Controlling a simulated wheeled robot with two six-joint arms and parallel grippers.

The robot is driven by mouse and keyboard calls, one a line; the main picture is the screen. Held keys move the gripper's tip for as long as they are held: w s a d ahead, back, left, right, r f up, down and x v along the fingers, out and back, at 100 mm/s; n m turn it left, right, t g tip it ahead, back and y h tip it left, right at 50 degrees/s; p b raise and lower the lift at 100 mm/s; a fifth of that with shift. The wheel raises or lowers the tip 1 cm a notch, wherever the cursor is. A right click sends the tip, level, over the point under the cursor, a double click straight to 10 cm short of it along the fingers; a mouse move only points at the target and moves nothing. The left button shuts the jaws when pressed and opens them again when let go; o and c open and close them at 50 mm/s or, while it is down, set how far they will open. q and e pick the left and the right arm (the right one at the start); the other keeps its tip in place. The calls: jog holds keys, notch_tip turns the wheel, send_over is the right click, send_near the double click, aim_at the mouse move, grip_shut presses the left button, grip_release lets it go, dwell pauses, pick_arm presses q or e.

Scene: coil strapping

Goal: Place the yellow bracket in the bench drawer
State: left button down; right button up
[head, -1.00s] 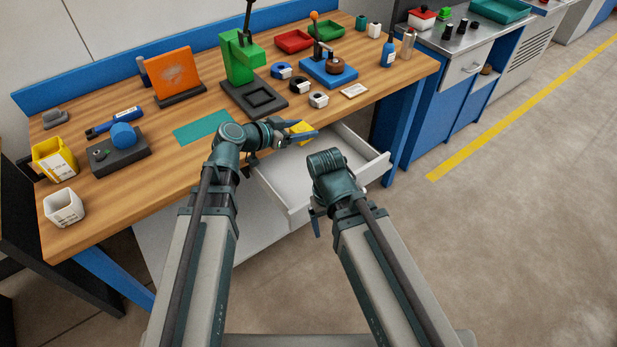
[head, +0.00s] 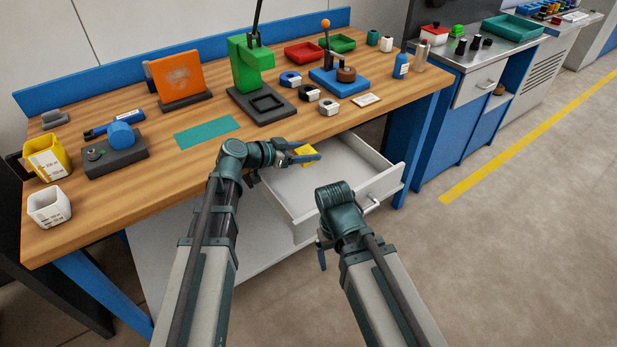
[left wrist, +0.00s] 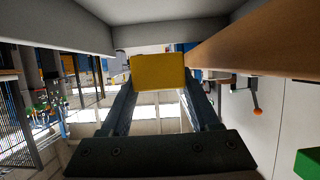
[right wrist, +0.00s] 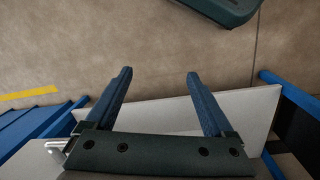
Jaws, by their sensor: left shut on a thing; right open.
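The yellow bracket (head: 305,153) is held between the fingers of my left gripper (head: 308,157), which is shut on it. In the left wrist view the bracket (left wrist: 157,72) shows as a flat yellow face between the two fingers. The bench drawer (head: 318,184) is pulled open below the bench top. In the head view the bracket appears over the back part of the drawer; its exact height is hard to tell. My right gripper (right wrist: 160,85) is open and empty, near the drawer's front panel (right wrist: 262,112); in the head view its fingers are mostly hidden by my own wrist.
The wooden bench top (head: 185,190) edge runs just behind the drawer. A green press (head: 247,65), a teal mat (head: 207,131), a white bin (head: 49,208) and a yellow bin (head: 46,160) stand on it. The drawer interior looks empty where visible.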

pick_arm(q)
notch_tip(320, 180, down, 4)
jog(key=b, duration=0.3)
jog(key=shift+f, duration=0.25)
notch_tip(320, 180, down, 4)
jog(key=b, duration=0.4)
jog(key=shift+r, duration=0.15)
jog(key=shift+f+b, duration=0.6)
jog(key=shift+b, duration=0.05)
jog(key=shift+c, duration=0.6)
grip_release()
jog(key=shift+r, duration=0.1)
